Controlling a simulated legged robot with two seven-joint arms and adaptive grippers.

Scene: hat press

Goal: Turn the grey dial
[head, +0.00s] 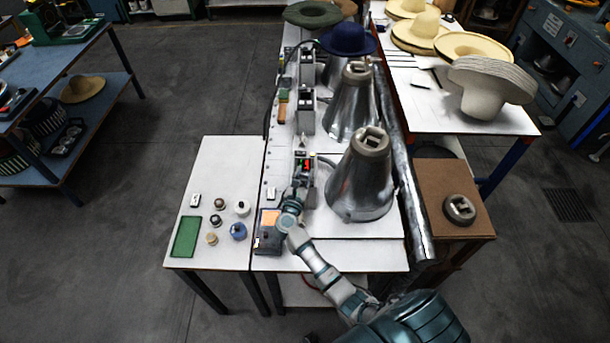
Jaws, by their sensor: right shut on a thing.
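A small control box (308,169) with a red lit display stands on the white press table (334,258), left of the nearest metal cone (362,180). My right gripper (299,184) reaches up from the lower right to the front of this box. It is shut at the box's face, on the grey dial, which is hidden behind the fingers. The dial's angle cannot be seen. My left gripper is not in view.
Similar boxes (305,110) and another cone (352,103) stand farther back. A side table (222,155) at left holds small knobs and a green pad (186,237). An orange-topped device (269,230) sits close left of my wrist. Straw hats (420,30) lie at back right.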

